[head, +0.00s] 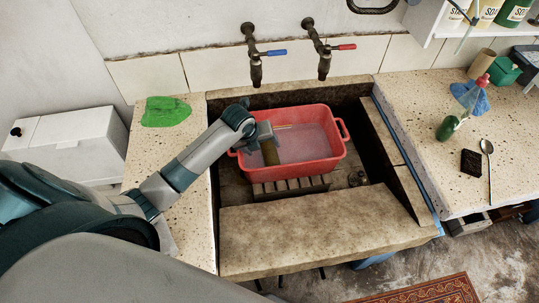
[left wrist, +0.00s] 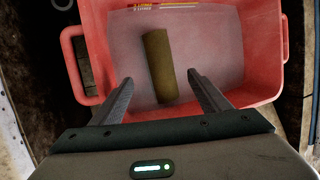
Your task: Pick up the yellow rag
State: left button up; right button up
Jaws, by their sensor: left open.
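The yellow rag (head: 270,153) shows as a dull olive-yellow, long narrow piece in the red tub (head: 327,165). In the left wrist view the rag (left wrist: 158,58) lies lengthwise inside the tub (left wrist: 262,45). My left gripper (head: 265,133) is over the left part of the tub. In the left wrist view its two fingers (left wrist: 160,78) are apart, one on each side of the rag's near part, with nothing held between them. Part of the rag is hidden by the gripper in the head view. My right gripper is out of view.
The tub stands in a stone trough (head: 310,232) under two taps, one blue-handled (head: 272,53), one red-handled (head: 343,47). A green cloth (head: 166,111) lies on the left ledge.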

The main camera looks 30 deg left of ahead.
aim_at(268, 153)
pick_arm(q)
jog(key=x, duration=0.3)
jog(key=shift+f, duration=0.1)
jog(key=shift+w+f, duration=0.1)
jog(key=shift+w+f+p, duration=0.15)
jog(key=shift+f+p, duration=0.25)
jog(key=shift+p, duration=0.05)
jog(key=x, duration=0.2)
jog(key=shift+d+f+p, duration=0.1)
jog(key=shift+f+p, duration=0.2)
jog(key=shift+p, duration=0.05)
jog(key=shift+x, duration=0.75)
jog(key=c, duration=1.3)
